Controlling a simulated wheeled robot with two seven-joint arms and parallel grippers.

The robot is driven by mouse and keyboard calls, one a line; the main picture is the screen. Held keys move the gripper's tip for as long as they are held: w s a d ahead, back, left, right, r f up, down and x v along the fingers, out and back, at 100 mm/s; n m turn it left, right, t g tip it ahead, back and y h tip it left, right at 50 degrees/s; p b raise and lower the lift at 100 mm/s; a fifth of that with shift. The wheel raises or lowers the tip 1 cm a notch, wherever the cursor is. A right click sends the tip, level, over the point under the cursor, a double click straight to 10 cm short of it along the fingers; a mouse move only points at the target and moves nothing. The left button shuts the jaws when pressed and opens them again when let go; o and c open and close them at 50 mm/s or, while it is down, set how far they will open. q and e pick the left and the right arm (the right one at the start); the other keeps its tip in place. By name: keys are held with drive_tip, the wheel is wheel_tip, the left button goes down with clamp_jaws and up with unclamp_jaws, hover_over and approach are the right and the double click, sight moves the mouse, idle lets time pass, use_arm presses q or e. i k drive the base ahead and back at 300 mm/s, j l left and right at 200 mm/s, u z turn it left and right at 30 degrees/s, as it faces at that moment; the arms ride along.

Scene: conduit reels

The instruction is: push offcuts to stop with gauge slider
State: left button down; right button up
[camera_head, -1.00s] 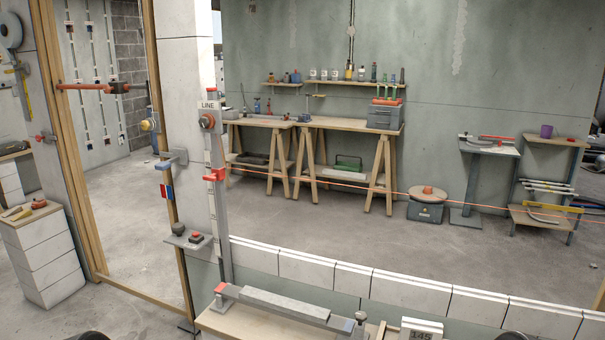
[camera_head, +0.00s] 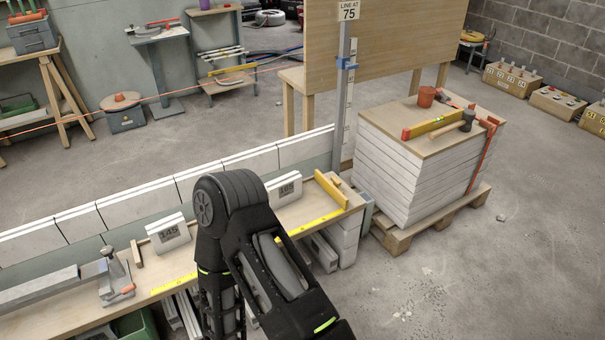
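A white offcut marked 145 (camera_head: 168,236) stands on the wooden bench. A second white offcut (camera_head: 284,190), whose mark looks like 165, stands farther right, apart from the first and partly behind my arm. A yellow-edged wooden block (camera_head: 331,190), apparently the stop, is at the bench's right end, to the right of both offcuts. A grey metal piece with a red-tipped lever (camera_head: 116,281), apparently the gauge slider, is left of the 145 offcut. A thin wooden strip (camera_head: 136,254) stands between them. One black arm of mine crosses in front of the bench. Neither gripper shows.
A yellow rule (camera_head: 172,286) runs along the bench's front edge, partly hidden by my arm. A grey bar (camera_head: 40,286) lies at the bench's left. White blocks line the back. A loaded pallet (camera_head: 400,238) stands right of the bench; the front-right floor is clear.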

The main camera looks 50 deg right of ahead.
sight(331, 189)
drive_tip(key=z, duration=2)
drive_tip(key=i+u, duration=0.15)
drive_tip(key=u, duration=0.2)
drive_tip(key=i+l+u, duration=0.1)
drive_tip(key=u, duration=0.25)
drive_tip(key=i+l+u, duration=0.15)
drive_tip(key=u, duration=0.2)
drive_tip(key=i+l+u, duration=0.1)
drive_tip(key=i+l, duration=0.45)
drive_tip(key=i+l+u, duration=0.15)
drive_tip(key=l, duration=0.3)
drive_tip(key=i+l+u, duration=0.1)
drive_tip(key=i+l, duration=0.25)
drive_tip(key=i+l+u, duration=0.1)
drive_tip(key=i+l, duration=0.15)
drive_tip(key=l, duration=0.2)
